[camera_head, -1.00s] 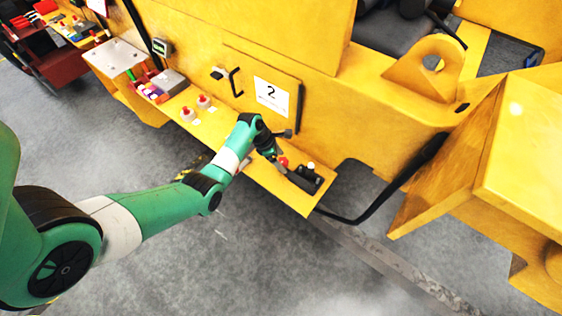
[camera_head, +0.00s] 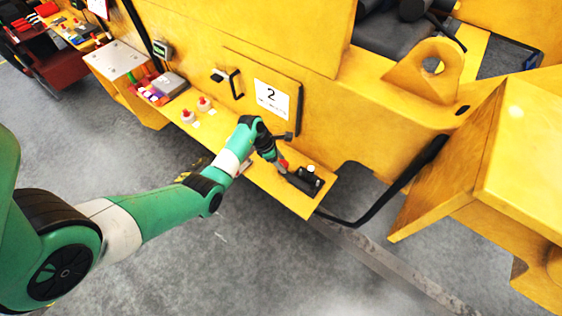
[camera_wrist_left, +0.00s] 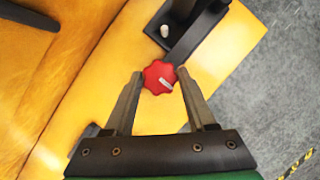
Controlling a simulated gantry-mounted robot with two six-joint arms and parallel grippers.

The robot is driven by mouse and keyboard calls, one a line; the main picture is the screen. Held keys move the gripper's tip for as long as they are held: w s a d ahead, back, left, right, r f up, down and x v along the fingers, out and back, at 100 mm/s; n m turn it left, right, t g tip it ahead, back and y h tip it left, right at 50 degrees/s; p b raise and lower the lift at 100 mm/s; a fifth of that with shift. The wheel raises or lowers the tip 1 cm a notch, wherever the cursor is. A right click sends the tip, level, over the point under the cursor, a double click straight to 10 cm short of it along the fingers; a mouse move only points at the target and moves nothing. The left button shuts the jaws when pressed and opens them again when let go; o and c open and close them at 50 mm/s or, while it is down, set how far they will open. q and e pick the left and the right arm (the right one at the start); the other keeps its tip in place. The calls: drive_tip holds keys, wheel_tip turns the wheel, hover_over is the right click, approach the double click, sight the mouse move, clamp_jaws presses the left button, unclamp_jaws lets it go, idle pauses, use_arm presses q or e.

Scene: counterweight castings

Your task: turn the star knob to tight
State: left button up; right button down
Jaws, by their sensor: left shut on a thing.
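The red star knob (camera_wrist_left: 157,76) sits in the middle of the left wrist view, between the two fingertips. A white mark on its top runs toward the lower right. In the head view the knob (camera_head: 283,164) is a small red spot at the tip of my left arm, on the yellow ledge. My left gripper (camera_wrist_left: 160,73) is shut on the knob, with one finger on each side; it also shows in the head view (camera_head: 279,161). No tight marking can be read. My right gripper is not in view.
A black block bracket (camera_head: 306,180) with a white-topped pin stands right beside the knob on the yellow ledge (camera_head: 290,203). Red-topped white pieces (camera_head: 204,103) stand farther left. A panel marked 2 (camera_head: 272,98) is behind. Open grey floor lies in front.

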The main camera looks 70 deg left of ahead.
use_arm(q)
drive_tip(key=shift+m, duration=0.3)
drive_tip(key=shift+a+m+h+b, duration=0.1)
drive_tip(key=shift+m+h+b, duration=0.4)
drive_tip(key=shift+m, duration=0.5)
drive_tip(key=m+b, duration=0.1)
drive_tip(key=m+h+b, duration=0.1)
drive_tip(key=shift+w+f+m+g, duration=0.15)
drive_tip(key=shift+m+g, duration=0.15)
drive_tip(key=shift+g, duration=0.1)
drive_tip(key=m+g+b, duration=0.1)
drive_tip(key=m+b, duration=0.1)
drive_tip(key=b, duration=0.1)
drive_tip(key=m+b, duration=0.3)
drive_tip(key=b, duration=0.1)
drive_tip(key=m+g+h+b, duration=0.1)
drive_tip(key=m+b, duration=0.1)
drive_tip(key=b, duration=0.1)
drive_tip(key=shift+w+a+f+g, duration=0.15)
drive_tip(key=shift+w+f+g, duration=0.05)
drive_tip(key=shift+f+g, duration=0.15)
drive_tip(key=m+g+b, duration=0.1)
drive_tip(key=m+b, duration=0.3)
drive_tip(key=b, duration=0.7)
drive_tip(key=shift+r+b, duration=0.15)
drive_tip(key=shift+b, duration=0.15)
drive_tip(key=shift+r+m+g+b, duration=0.25)
drive_tip(key=shift+r+m+b, duration=0.05)
drive_tip(key=shift+b, duration=0.35)
drive_tip(key=shift+r, duration=0.1)
